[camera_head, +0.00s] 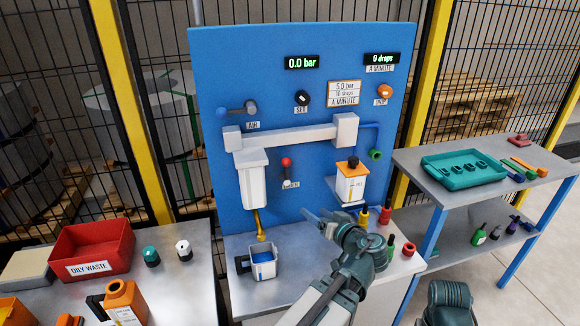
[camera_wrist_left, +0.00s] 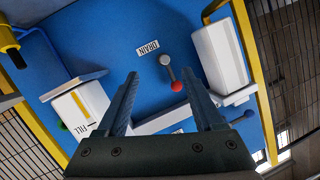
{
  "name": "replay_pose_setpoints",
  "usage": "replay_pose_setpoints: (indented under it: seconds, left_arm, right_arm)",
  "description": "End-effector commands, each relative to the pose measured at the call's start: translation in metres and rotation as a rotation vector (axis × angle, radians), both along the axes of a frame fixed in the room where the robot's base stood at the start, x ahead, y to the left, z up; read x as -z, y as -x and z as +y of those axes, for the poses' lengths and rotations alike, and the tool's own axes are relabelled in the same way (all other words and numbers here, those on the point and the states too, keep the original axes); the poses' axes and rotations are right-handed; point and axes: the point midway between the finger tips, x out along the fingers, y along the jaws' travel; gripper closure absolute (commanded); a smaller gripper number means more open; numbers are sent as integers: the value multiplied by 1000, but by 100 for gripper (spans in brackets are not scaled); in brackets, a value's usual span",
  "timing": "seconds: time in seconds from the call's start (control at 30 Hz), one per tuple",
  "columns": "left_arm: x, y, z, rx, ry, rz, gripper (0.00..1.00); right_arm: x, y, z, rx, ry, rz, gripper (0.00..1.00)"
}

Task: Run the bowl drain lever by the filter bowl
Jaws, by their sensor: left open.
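The bowl drain lever (camera_head: 286,168) is on the blue panel, its red knob up above a grey pivot, over the DRAIN label. The white filter bowl (camera_head: 252,182) hangs left of it, with a yellow drain tube below. My left gripper (camera_head: 314,214) is open and empty, in front of the panel, below and right of the lever. In the left wrist view, turned upside down, the lever (camera_wrist_left: 171,74) shows between and beyond the open fingers (camera_wrist_left: 159,76), apart from them. The filter bowl (camera_wrist_left: 219,55) is to the right there. My right gripper is not in view.
A small cup (camera_head: 263,266) stands under the drain tube. The orange-and-white FILL reservoir (camera_head: 350,185) is right of the lever. Several small bottles stand at the bench's right. The red OILY WASTE bin (camera_head: 92,247) is on the left table. Displays read 0.0 bar and 0 drops.

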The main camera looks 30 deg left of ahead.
Motion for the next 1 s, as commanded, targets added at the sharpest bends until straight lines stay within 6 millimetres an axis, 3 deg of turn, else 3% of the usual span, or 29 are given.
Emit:
replay_pose_setpoints:
  seconds: [0.1, 0.3, 0.57, 1.0]
  left_arm:
    - [-33, -7, 17, -7, -88, -151, 31]
    - [-58, -13, 26, 8, -154, -266, 31]
    - [-60, -17, 32, 8, -160, -275, 31]
    - [-59, -58, 105, 5, -159, -274, 31]
  right_arm:
    - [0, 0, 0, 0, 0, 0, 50]
    - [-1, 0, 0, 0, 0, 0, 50]
    - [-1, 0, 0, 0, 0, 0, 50]
    - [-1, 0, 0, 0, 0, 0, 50]
